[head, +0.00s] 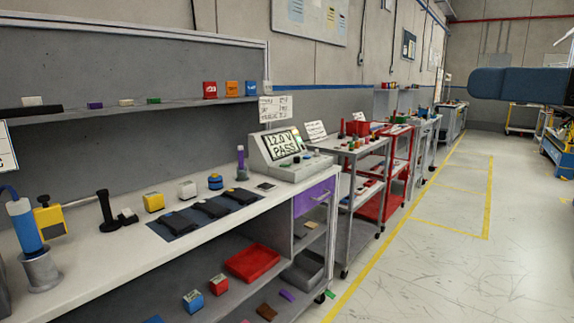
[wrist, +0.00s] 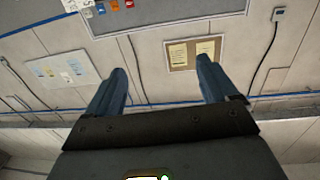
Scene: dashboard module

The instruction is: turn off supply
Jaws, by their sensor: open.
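A grey supply unit (head: 290,168) stands at the far right end of the long workbench in the head view. Its tilted screen (head: 282,145) reads "12.0 V PASS". Small controls sit on its lower front panel, too small to make out. My gripper (wrist: 158,80) shows in the wrist view with its two blue fingers spread wide and nothing between them. It faces the wall and is well away from the supply. A dark blue part of my arm (head: 520,83) shows at the upper right of the head view.
On the bench (head: 100,255) are a dark mat (head: 165,231) with black items, a yellow block (head: 154,202), a black stand (head: 106,212) and a blue cylinder (head: 24,226). Carts (head: 357,150) stand beyond. The floor (head: 450,270) at right is clear.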

